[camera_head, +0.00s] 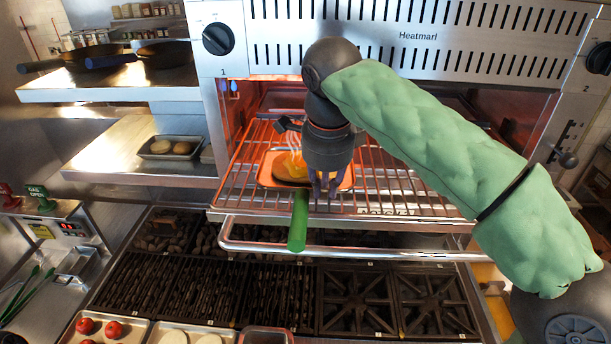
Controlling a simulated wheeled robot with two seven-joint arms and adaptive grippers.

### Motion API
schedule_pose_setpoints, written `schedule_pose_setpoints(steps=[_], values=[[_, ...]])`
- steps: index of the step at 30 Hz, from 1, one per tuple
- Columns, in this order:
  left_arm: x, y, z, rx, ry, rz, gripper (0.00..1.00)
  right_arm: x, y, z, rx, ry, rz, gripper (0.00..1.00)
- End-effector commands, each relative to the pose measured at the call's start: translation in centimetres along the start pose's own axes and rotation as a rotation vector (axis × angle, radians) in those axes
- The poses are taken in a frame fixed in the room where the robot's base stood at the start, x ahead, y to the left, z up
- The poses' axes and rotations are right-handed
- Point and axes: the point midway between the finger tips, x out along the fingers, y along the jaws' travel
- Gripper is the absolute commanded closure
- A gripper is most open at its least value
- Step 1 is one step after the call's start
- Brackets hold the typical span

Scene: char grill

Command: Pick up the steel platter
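The steel platter (266,176), lit orange by the broiler, lies on the wire rack inside the Heatmarl unit. My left gripper is out of view.
A green handle (299,222) sticks out over the rack's front bar (400,253). The broiler housing (420,38) is close above. Grates and burners (355,300) lie below. Pans (160,53) and a bun tray (170,148) stand on shelves at left.

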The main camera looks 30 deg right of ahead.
Motion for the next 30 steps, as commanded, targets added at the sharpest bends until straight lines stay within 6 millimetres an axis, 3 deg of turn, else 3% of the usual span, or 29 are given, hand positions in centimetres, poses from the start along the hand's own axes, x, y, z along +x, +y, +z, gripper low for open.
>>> schedule_pose_setpoints(steps=[17, 24, 30], values=[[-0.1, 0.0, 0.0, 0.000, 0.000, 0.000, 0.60, -0.6, -0.2, 0.0, 0.001, -0.003, -0.004, 1.00], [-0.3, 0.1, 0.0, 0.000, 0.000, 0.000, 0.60, -3.3, -0.8, 0.1, 0.003, -0.005, -0.005, 1.00], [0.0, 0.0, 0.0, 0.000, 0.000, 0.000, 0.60, -6.5, 1.0, -0.4, 0.000, -0.008, -0.005, 1.00]])
